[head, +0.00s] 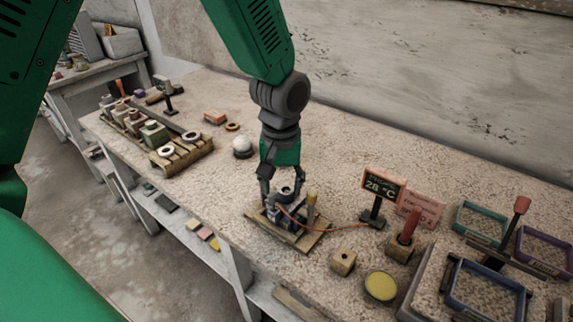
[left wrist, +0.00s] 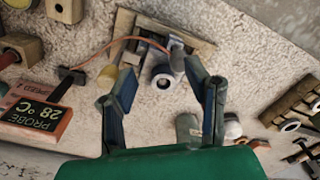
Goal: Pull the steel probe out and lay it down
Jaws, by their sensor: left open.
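My left gripper (head: 284,192) is open above a small grey device (head: 288,214) on a wooden board (head: 314,240); its fingers (left wrist: 160,72) spread on either side in the left wrist view. An orange cable (head: 345,226) runs from the device to a display reading 28 °C (head: 384,185), labelled PROBE in the left wrist view (left wrist: 38,117). The steel probe itself cannot be told apart clearly at the cable's end. My right gripper is not in view.
A wooden block (head: 343,262), a red-handled tool in a block (head: 407,228) and a yellow disc (head: 380,286) lie to the right.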

